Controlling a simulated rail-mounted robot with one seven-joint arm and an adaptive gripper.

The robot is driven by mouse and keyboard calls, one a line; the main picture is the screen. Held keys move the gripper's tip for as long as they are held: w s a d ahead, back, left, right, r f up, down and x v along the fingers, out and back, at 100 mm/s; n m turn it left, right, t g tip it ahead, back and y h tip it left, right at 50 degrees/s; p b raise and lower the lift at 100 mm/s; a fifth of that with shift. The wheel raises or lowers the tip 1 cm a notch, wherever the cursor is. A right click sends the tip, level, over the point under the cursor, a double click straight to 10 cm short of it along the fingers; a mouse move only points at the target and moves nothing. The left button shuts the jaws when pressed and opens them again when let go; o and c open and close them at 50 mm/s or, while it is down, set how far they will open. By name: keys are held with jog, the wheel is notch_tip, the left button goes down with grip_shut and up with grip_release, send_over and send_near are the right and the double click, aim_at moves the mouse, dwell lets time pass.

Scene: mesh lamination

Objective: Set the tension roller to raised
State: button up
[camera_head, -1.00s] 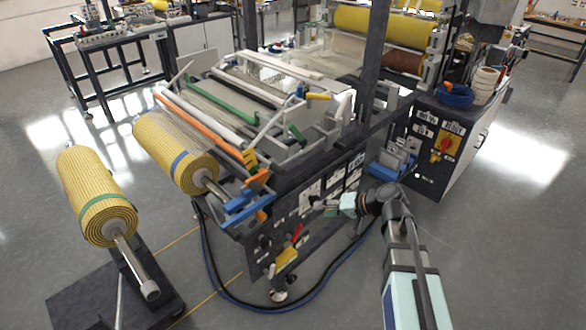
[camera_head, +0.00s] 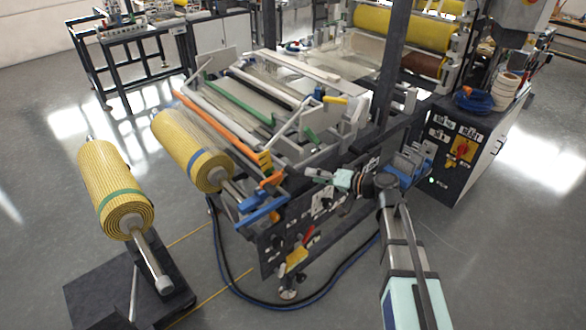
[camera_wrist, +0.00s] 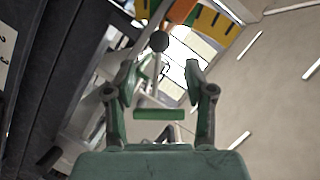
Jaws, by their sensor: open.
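My gripper (camera_head: 308,171) is at the upper edge of the laminator's near side panel, right of the orange-and-blue roll bracket. In the wrist view its two green-grey fingers (camera_wrist: 158,86) are spread apart, with nothing held between them. A dark ball knob (camera_wrist: 159,41) on a thin pale rod shows just beyond the fingertips, apart from them. I cannot tell for sure that it belongs to the tension roller. In the head view, a green bar (camera_head: 253,104), an orange bar (camera_head: 219,124) and pale rollers span the machine. Which one is the tension roller is unclear.
Two yellow mesh rolls stand at left, one on the machine (camera_head: 190,150) and one on a floor stand (camera_head: 115,188). A control cabinet (camera_head: 462,150) is at right. Dark hoses (camera_head: 228,280) loop across the floor. Upright posts rise behind my gripper.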

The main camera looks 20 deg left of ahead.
aim_at(296, 171)
jog(key=p+x, duration=0.2)
jog(key=x, duration=0.5)
jog(key=shift+w+a, duration=0.1)
jog(key=shift+a, duration=0.1)
jog(key=shift+a+f+p, duration=0.3)
jog(key=shift+a+p, duration=0.05)
jog(key=shift+a, duration=0.3)
jog(key=shift+w, duration=0.1)
grip_shut()
